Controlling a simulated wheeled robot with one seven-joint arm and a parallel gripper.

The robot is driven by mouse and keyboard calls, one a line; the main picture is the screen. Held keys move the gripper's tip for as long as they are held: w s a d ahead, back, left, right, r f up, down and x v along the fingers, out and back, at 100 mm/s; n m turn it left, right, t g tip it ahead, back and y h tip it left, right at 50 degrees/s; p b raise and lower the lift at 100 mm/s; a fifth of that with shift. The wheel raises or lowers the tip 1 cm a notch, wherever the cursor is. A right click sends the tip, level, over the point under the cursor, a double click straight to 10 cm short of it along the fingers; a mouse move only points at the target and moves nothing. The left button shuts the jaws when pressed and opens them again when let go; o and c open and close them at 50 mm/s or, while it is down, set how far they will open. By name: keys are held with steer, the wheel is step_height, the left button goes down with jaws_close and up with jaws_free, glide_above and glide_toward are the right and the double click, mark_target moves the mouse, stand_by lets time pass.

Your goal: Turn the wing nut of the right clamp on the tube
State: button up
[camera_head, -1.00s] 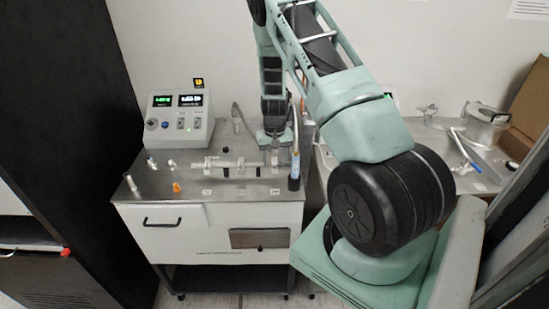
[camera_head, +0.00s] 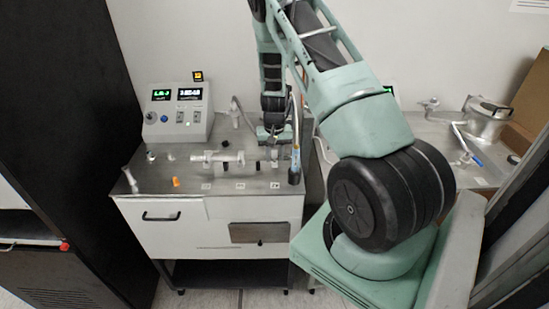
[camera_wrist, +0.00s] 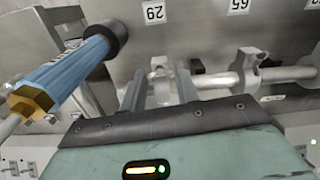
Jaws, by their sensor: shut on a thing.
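The metal tube (camera_head: 217,157) lies left to right over the steel bench top. In the wrist view the tube (camera_wrist: 288,75) runs right from between my fingers. My gripper (camera_wrist: 160,88) is shut on the wing nut of the right clamp (camera_wrist: 160,72), at the tube's end near the blue cylinder. My fingers and housing hide part of that clamp, so the wing nut's angle is unclear. Another clamp (camera_wrist: 247,62) sits further along the tube. In the head view my gripper (camera_head: 271,146) is over the tube's right end, small and partly hidden by my wrist.
A blue cylinder with a brass hex fitting (camera_wrist: 70,72) stands close beside my gripper. A control box with lit displays (camera_head: 179,112) is at the back left. An orange part (camera_head: 176,182) lies on the front left of the bench. A second bench (camera_head: 425,128) is at right.

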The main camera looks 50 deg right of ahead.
mark_target(275, 157)
stand_by(0.3)
steer(key=o, duration=1)
steer(key=shift+r, duration=0.1)
step_height(275, 157, up, 17)
steer(key=b, duration=0.4)
steer(key=shift+r, duration=0.15)
